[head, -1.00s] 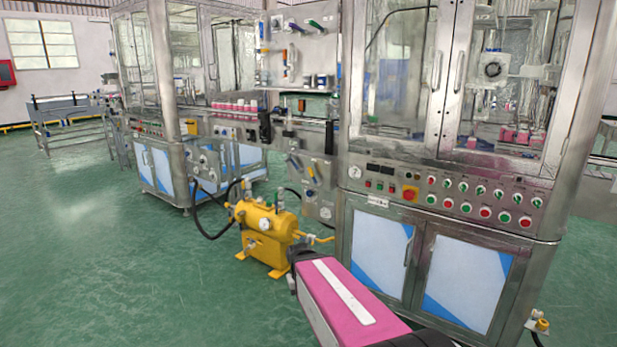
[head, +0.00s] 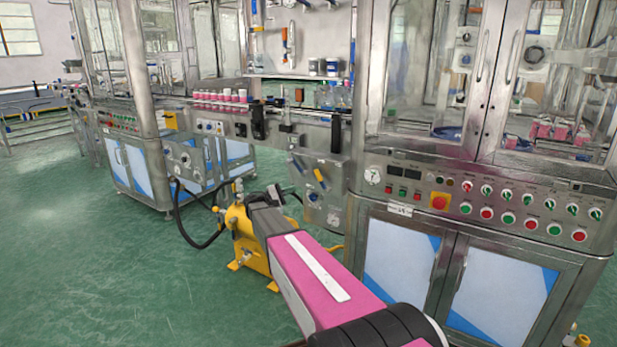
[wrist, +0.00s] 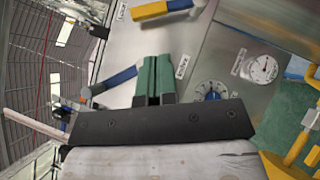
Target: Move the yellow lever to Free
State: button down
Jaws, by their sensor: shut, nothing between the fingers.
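The yellow lever (wrist: 150,11) is at the top of the wrist view, on a grey metal panel, with its blue end at the right. In the head view the yellow lever (head: 320,175) is small, on the panel between the two cabinets. My gripper (wrist: 153,62) is shut and empty. Its green fingers point at the panel, below the yellow lever in the wrist picture and apart from it. A blue lever (wrist: 114,79) is just left of the fingers. In the head view my gripper (head: 274,193) is small, left of the yellow lever. The small labels are unreadable.
A round gauge (wrist: 262,69) and a blue knob (wrist: 212,92) are on the panel to the right in the wrist view. Glass-doored cabinets (head: 410,195) flank the panel. Green floor is clear at left.

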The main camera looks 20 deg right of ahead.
aim_at(316, 171)
jog(key=shift+h, duration=0.6)
jog(key=x, duration=0.3)
jog(key=w+r+x, duration=0.1)
jog(key=x, duration=0.6)
jog(key=shift+w+a+r, duration=0.25)
jog(key=shift+a, duration=0.05)
jog(key=shift+r, duration=0.1)
jog(key=shift+s+d+r+m+g+y, duration=0.35)
jog(key=shift+m+y, duration=0.2)
jog(key=shift+m, duration=0.2)
jog(key=shift+s+d+r+m+g+y, duration=0.25)
jog(key=shift+s+r+m+y, duration=0.3)
jog(key=shift+m, duration=0.2)
jog(key=shift+s+d+r+m+t+y, duration=0.2)
jog(key=shift+s+d+m+y, duration=0.6)
jog(key=shift+s+m+y, duration=0.15)
jog(key=shift+s+d+r+m+t+y, duration=0.2)
jog(key=shift+s+d+r+m+y, duration=0.05)
jog(key=shift+s+d+m+y, duration=0.7)
jog(key=shift+s+d+r+m+t+y, duration=0.2)
jog(key=shift+s+d+m+y, duration=0.55)
jog(key=shift+s, duration=0.3)
